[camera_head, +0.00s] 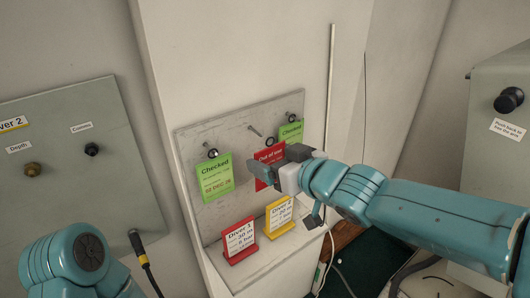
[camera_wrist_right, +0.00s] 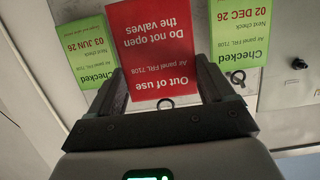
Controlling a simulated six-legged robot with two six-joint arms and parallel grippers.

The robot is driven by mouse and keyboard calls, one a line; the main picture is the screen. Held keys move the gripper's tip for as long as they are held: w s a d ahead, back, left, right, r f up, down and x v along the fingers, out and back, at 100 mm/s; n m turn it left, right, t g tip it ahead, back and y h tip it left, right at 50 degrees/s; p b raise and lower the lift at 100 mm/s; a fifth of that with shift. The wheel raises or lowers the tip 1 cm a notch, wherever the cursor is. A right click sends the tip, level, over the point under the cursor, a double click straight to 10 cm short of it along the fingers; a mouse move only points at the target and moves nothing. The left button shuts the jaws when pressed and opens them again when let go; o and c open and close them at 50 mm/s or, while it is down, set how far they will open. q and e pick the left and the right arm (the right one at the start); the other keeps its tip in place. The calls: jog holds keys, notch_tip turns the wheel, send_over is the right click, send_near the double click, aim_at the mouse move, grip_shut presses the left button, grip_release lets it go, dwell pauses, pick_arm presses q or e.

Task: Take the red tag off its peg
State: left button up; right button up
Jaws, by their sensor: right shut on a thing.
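The red "Out of use" tag (camera_head: 264,173) is in front of the grey peg board (camera_head: 232,139). My right gripper (camera_head: 277,176) comes in from the right and is shut on the tag. The right wrist view shows the red tag (camera_wrist_right: 152,45) between the two fingers (camera_wrist_right: 165,90), its ring (camera_wrist_right: 166,103) close to the gripper body. A bare-looking peg (camera_head: 254,130) sticks out just up and left of the tag's ring; the ring appears apart from it. My left arm shows at the lower left, its gripper out of sight.
Green "Checked" tags hang on the left (camera_head: 215,178) and right (camera_head: 291,133) of the red tag. A red card stand (camera_head: 239,239) and a yellow one (camera_head: 280,215) stand on the ledge below. A grey panel (camera_head: 75,160) is at the left, another (camera_head: 505,85) at the right.

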jog(key=s+d+p, duration=0.2)
jog(key=s+d, duration=0.6)
jog(key=s, duration=0.3)
jog(key=shift+s+d, duration=0.15)
jog(key=shift+s, duration=0.1)
jog(key=shift+w+f, duration=0.1)
jog(key=shift+w, duration=0.05)
